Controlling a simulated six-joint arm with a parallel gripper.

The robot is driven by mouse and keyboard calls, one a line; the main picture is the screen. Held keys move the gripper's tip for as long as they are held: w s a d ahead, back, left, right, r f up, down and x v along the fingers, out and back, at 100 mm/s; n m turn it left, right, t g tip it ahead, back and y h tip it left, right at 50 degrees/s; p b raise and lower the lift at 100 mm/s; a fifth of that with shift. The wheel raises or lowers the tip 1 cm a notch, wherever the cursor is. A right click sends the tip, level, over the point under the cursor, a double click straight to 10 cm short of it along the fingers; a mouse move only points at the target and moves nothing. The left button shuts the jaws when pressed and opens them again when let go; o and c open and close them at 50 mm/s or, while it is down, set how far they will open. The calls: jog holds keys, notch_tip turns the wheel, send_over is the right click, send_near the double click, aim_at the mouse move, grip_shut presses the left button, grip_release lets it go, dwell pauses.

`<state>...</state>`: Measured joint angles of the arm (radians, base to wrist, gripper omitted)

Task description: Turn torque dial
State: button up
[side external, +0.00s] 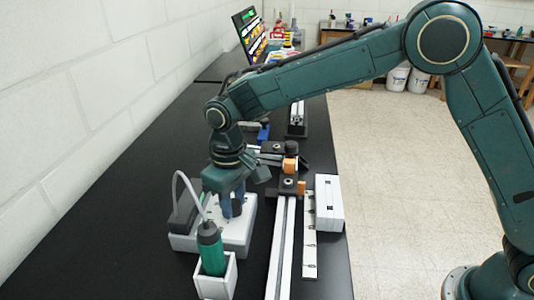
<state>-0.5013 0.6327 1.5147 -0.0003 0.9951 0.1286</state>
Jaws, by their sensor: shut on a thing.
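My gripper (232,208) points down over a pale base unit (238,243) on the black bench, near the wall. Its jaws are shut on a small part at the top of this unit, which appears to be the torque dial. The jaws hide most of the dial, so its marking and angle cannot be read. A dark grey box (184,214) stands on the unit just left of my gripper. A green and black driver (211,250) with a pale looped cable stands upright in a white holder (217,286) in front of the unit.
A long aluminium extrusion (282,245) with black and orange fittings lies right of the unit. A slotted white strip (309,240) and a white box (329,204) are beside it. The white wall (90,110) is close on the left. Black bench surface is clear at front left.

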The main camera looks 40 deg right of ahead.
aim_at(234, 202)
jog(key=m, duration=0.3)
jog(key=shift+m, duration=2.1)
jog(key=o, duration=1)
notch_tip(234, 202, up, 14)
jog(key=shift+f, duration=0.1)
